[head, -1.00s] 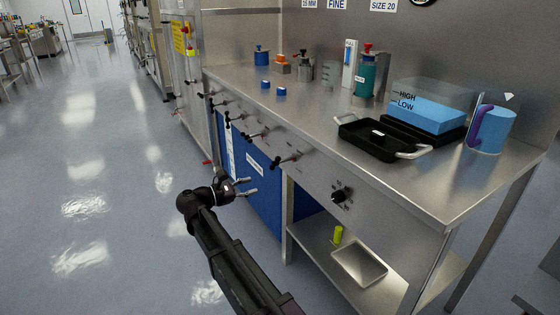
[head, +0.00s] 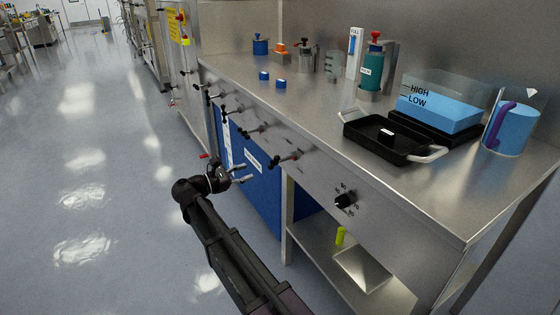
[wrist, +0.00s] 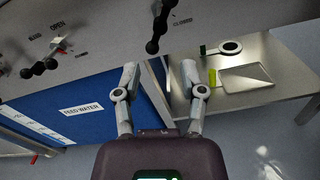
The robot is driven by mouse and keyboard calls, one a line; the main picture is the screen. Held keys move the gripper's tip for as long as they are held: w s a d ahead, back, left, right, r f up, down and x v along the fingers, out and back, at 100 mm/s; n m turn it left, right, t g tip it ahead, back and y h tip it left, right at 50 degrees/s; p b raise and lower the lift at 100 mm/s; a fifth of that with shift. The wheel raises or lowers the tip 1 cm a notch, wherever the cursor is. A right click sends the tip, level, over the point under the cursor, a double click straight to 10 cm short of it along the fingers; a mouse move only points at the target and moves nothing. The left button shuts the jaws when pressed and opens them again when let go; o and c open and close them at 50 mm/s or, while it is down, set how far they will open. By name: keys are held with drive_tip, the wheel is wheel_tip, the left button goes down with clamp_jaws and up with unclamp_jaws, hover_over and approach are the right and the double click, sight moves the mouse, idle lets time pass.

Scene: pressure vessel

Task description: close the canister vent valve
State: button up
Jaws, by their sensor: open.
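Several valves with black handles line the bench's front panel. The nearest valve (head: 288,157) has its handle sticking out from the panel. In the wrist view, a black handle (wrist: 154,38) hangs above the gap between my fingers, with a "CLOSED" label to its right. Another black handle (wrist: 40,68) is at the left, near an "OPEN" label. I cannot read which one is the canister vent valve. My gripper (head: 248,173) is open and empty in front of the blue panel, below and left of the nearest valve, apart from it. It also shows in the wrist view (wrist: 159,67).
The blue feed water panel (head: 262,190) is behind my gripper. The bench top holds a black tray (head: 352,126), a teal canister (head: 372,73) and a blue jug (head: 518,130). The floor (head: 110,200) at left is clear.

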sight(282, 160)
drive_tip(key=x, duration=1.3)
drive_tip(key=shift+w+d, duration=0.2)
drive_tip(key=shift+d, duration=0.1)
clamp_jaws()
